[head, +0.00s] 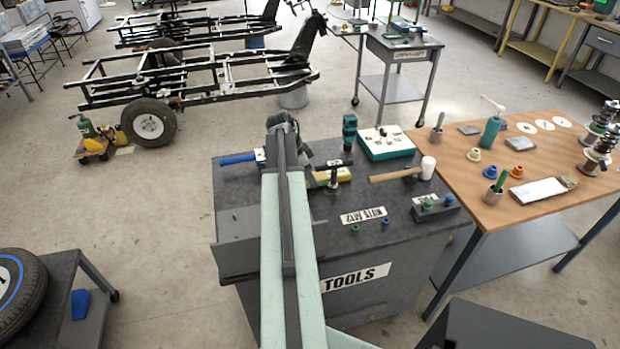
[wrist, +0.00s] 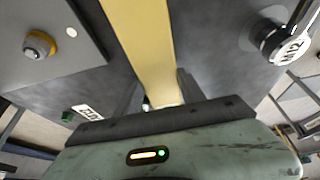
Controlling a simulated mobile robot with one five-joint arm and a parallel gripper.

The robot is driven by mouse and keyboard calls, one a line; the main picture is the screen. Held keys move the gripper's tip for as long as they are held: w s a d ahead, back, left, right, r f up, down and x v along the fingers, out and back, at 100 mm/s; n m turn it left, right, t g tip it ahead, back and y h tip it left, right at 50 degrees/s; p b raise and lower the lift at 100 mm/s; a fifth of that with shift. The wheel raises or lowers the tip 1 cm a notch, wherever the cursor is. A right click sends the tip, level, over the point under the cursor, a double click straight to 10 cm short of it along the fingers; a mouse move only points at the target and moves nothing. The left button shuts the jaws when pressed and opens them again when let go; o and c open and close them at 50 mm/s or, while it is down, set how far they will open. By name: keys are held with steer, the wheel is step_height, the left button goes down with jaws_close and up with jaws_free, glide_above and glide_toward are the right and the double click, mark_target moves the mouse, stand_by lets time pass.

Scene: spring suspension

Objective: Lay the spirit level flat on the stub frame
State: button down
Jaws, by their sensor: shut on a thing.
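The spirit level, a long yellow bar (wrist: 148,40), runs away from my gripper (wrist: 160,98) in the wrist view. The dark fingers are shut on its near end. In the head view my arm hides the gripper; a yellow bar (head: 336,175) that looks like the level shows just right of the arm, over the dark tool bench. I cannot tell from this view whether it touches the bench. Black tube frames stand on the floor at the back, the nearer one (head: 215,72) with a wheel; I cannot tell which part is the stub frame.
The tool bench (head: 350,260) carries a mallet (head: 400,172), a teal-sided box (head: 386,142) and a dark block (head: 435,208). A wooden table (head: 540,140) stands at its right. A grey trolley (head: 403,50) stands behind.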

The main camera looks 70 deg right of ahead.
steer(key=shift+f, duration=0.15)
steer(key=c, duration=0.7)
jaws_free()
steer(key=shift+r+p, duration=0.4)
steer(key=shift+r, duration=0.2)
steer(key=p+v, duration=1)
steer(key=v, duration=0.1)
steer(key=shift+a+r, duration=0.15)
